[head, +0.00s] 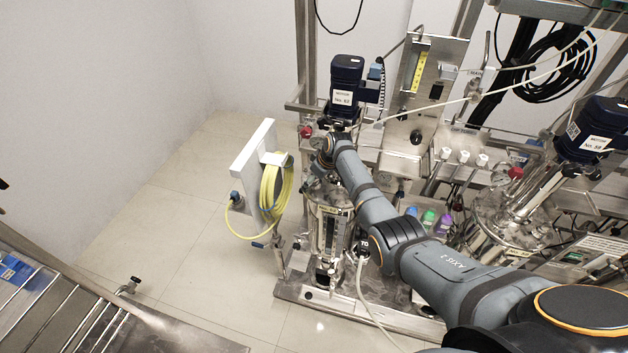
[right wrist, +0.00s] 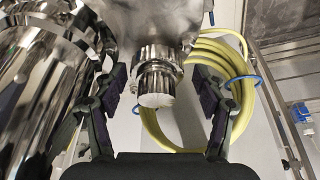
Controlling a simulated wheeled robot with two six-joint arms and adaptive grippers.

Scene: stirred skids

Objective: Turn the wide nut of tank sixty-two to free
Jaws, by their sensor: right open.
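The tank (head: 331,222) is a shiny steel vessel under a dark blue motor (head: 346,82), whose label seems to read No. 62. In the right wrist view a wide ribbed steel nut (right wrist: 158,82) sits on a short fitting under a polished steel body. My right gripper (right wrist: 165,95) is open, with one dark finger on each side of the nut and visible gaps between. In the head view my right arm reaches from the lower right to the tank's upper part, and its fingers are hard to make out. My left gripper is not in view.
A coiled yellow hose (head: 275,188) hangs on a white panel (head: 250,160) left of the tank. A second tank (head: 507,215) with a blue motor (head: 597,128) stands at the right. Small coloured caps (head: 429,217) lie between the tanks.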

